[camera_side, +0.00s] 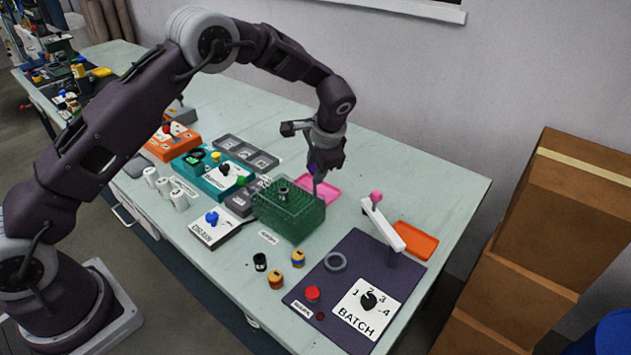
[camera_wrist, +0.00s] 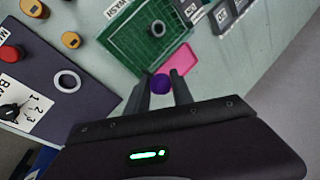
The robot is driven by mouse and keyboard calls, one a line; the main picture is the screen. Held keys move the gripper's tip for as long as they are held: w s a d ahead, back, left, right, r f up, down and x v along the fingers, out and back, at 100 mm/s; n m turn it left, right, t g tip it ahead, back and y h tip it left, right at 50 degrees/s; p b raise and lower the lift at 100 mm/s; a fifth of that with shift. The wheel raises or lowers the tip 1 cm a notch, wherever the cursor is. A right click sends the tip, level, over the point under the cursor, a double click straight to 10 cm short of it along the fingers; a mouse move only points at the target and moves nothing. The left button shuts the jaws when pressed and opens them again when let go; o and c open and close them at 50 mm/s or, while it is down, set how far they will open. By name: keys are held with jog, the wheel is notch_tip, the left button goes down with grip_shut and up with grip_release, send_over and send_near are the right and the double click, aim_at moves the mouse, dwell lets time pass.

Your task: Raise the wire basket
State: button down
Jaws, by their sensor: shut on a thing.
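The green see-through box (camera_side: 290,222) stands near the middle of the table. A wire grid, apparently the wire basket (camera_side: 275,192), shows at its top, with a small dark ring-shaped part (camera_side: 283,191) in it. In the wrist view the grid (camera_wrist: 130,42) and the dark part (camera_wrist: 157,28) show again. My gripper (camera_side: 314,172) is above the box's back right side, shut on a purple knob (camera_wrist: 160,84) between its fingers. A thin stem runs down from the knob toward the box. How far the basket sits inside the box cannot be told.
A pink tray (camera_side: 322,190) lies right behind the box. A dark panel (camera_side: 350,265) with a BATCH dial, red button and white lever arm (camera_side: 383,225) stands to the right. Small jars (camera_side: 276,281) stand in front. A teal unit (camera_side: 212,172) is at the left.

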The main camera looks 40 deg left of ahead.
jog(key=shift+r, duration=1.05)
jog(key=c, duration=1.1)
grip_release()
jog(key=v, duration=0.7)
